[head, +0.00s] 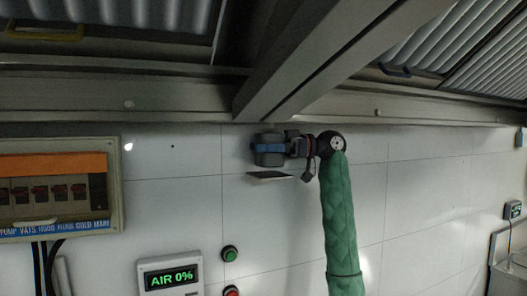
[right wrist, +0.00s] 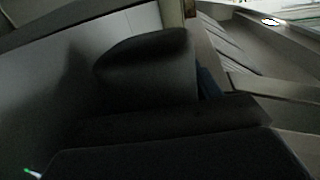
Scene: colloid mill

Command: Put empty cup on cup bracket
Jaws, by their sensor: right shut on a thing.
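My right gripper (head: 284,148) is up against the white tiled wall in the head view, at the end of my green-sleeved arm. It is shut on a dark grey cup (head: 268,158), with a blue band across the cup and gripper area. In the right wrist view the cup (right wrist: 150,70) is a dark rounded shape close in front of the camera, in deep shadow. A small flat plate, which looks like the cup bracket (head: 268,176), shows just below the cup. I cannot tell whether the cup touches it. My left gripper is not in view.
A metal extractor hood (head: 180,100) with a thick beam (head: 320,60) hangs just above the gripper. At left are a switch panel (head: 60,190) and an "AIR 0%" display (head: 170,277). A green button (head: 230,253) is below the bracket. The wall at right is largely clear.

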